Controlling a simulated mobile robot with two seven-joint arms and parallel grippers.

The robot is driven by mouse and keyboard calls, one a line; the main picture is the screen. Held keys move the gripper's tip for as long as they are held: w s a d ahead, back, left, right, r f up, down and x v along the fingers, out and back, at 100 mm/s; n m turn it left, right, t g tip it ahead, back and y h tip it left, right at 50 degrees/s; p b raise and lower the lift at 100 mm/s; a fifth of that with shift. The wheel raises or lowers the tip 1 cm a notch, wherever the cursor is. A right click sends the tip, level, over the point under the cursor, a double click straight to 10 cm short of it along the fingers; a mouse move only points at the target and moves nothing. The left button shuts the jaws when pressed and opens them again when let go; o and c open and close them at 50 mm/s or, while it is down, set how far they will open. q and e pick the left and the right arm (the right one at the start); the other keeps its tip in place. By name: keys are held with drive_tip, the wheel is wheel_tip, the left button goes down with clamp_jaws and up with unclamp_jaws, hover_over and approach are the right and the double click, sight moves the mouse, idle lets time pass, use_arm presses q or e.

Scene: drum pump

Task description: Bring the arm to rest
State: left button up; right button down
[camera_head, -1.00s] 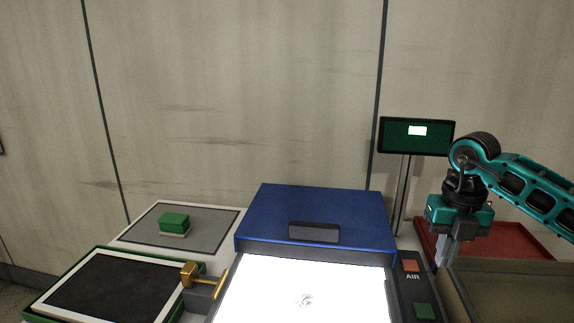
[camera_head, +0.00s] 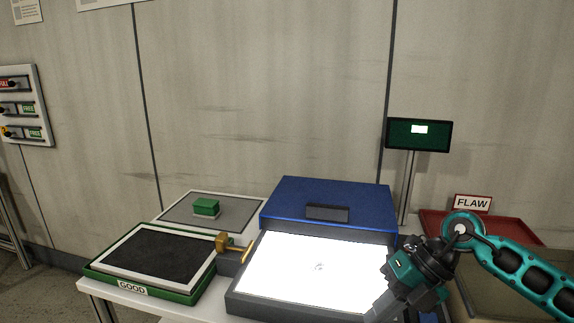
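My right arm comes in from the right. Its teal and black gripper (camera_head: 385,308) is low over the right front corner of the lit panel (camera_head: 318,268), pointing down and to the left. The fingertips are near the bottom edge of the picture, and I cannot tell whether they are apart. Nothing is clearly seen held in it. My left arm and gripper are not in view.
A blue box (camera_head: 325,205) stands behind the lit panel. A green-rimmed GOOD tray (camera_head: 92,268) and a green block (camera_head: 206,207) are left. A red FLAW tray (camera_head: 432,221) and a display (camera_head: 418,134) are right. A wall panel (camera_head: 25,105) is far left.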

drive_tip(key=s+a+r+m+t+y, duration=0.2)
drive_tip(key=a+m+t+y, duration=0.15)
drive_tip(key=a+y, duration=0.25)
drive_tip(key=s+a+r+m+t+y, duration=0.1)
drive_tip(key=s+a+m+t+y, duration=0.15)
drive_tip(key=a+m+y, duration=0.3)
drive_tip(key=d+f+m+t+h, duration=0.8)
drive_tip(key=f+m+t+h, duration=0.25)
drive_tip(key=m, duration=0.65)
drive_tip(key=s+d+f+m+g+h, duration=0.2)
drive_tip(key=s+f+m+h, duration=0.1)
drive_tip(key=s+f, duration=0.2)
drive_tip(key=s+d+f+m+g+h, duration=0.3)
drive_tip(key=s+f, duration=0.3)
drive_tip(key=f, duration=0.3)
drive_tip(key=shift+d+m, duration=0.3)
drive_tip(key=shift+m, duration=0.3)
